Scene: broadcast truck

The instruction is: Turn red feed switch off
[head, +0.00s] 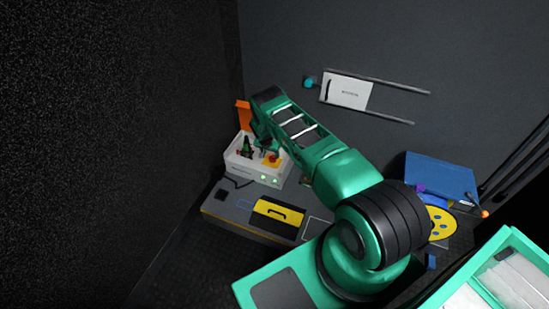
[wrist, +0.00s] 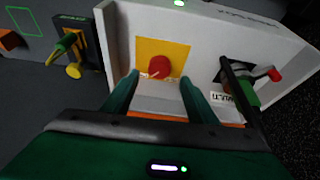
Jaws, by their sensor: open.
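A white control box (head: 240,168) stands on the bench; its face also shows in the wrist view (wrist: 118,28). A round red knob (wrist: 159,67) sits on a yellow plate (wrist: 145,47) on this face. To its right, a lever with a red tip (wrist: 274,75) sits on a dark plate by a label reading MULTI. I cannot tell for certain which one is the red feed switch. My gripper (wrist: 160,80) is open, with its two green fingers on either side of the red knob in the picture. Contact cannot be made out. In the head view my arm partly hides the box.
A green and yellow lever (wrist: 70,48) is on a dark panel left of the box. The bench has a yellow panel with a handle (head: 279,213). A blue case (head: 440,175) and a yellow disc (head: 440,222) lie to the right. A white wall unit (head: 346,92) has two rails.

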